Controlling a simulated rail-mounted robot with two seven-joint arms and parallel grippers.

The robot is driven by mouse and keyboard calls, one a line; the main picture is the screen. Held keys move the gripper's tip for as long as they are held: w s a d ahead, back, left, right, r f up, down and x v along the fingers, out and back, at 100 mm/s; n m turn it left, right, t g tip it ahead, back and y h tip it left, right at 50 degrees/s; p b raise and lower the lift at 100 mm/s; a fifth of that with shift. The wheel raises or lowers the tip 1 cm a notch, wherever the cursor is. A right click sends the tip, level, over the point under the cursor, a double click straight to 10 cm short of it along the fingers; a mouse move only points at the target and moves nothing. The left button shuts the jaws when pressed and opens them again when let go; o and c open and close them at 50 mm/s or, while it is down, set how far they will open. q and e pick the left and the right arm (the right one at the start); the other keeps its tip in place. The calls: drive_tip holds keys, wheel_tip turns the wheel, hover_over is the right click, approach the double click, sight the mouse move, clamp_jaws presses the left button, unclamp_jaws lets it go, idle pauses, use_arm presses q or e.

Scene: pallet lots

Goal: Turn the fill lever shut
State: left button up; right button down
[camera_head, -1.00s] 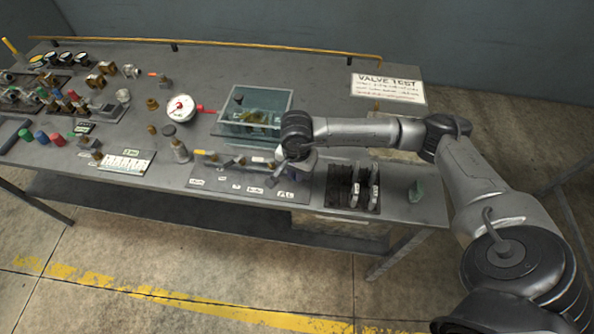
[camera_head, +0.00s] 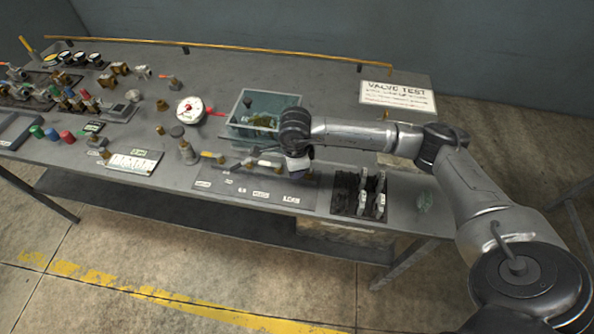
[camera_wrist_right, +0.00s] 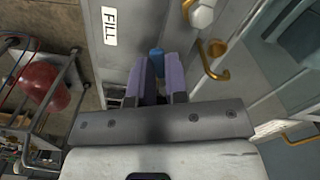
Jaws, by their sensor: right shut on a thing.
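In the right wrist view, my right gripper (camera_wrist_right: 157,72) is shut, with the blue lever (camera_wrist_right: 157,59) at its fingertips. Only a short blue piece shows; the fingers hide the rest. A white FILL label (camera_wrist_right: 110,26) lies to its left on the grey panel. In the head view, my right wrist reaches in from the right over the test panel (camera_head: 225,191), hiding part of it. The fingertips and blue lever are hard to make out there. My left gripper is not in view.
A clear tank (camera_head: 240,122) stands behind the panel, with a white gauge (camera_head: 190,110) to its left. A rack with dark upright pieces (camera_head: 345,195) stands to the right. Brass pipe fittings (camera_wrist_right: 216,47) show close to the right of my fingers.

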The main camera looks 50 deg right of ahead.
drive_tip(key=m, duration=0.2)
drive_tip(key=w+d+m, duration=0.1)
drive_tip(key=m, duration=0.1)
drive_tip(key=shift+w+d+m, duration=0.1)
drive_tip(key=shift+m, duration=0.2)
drive_tip(key=shift+p, duration=0.3)
drive_tip(key=shift+d, duration=0.1)
drive_tip(key=c, duration=1.1)
unclamp_jaws()
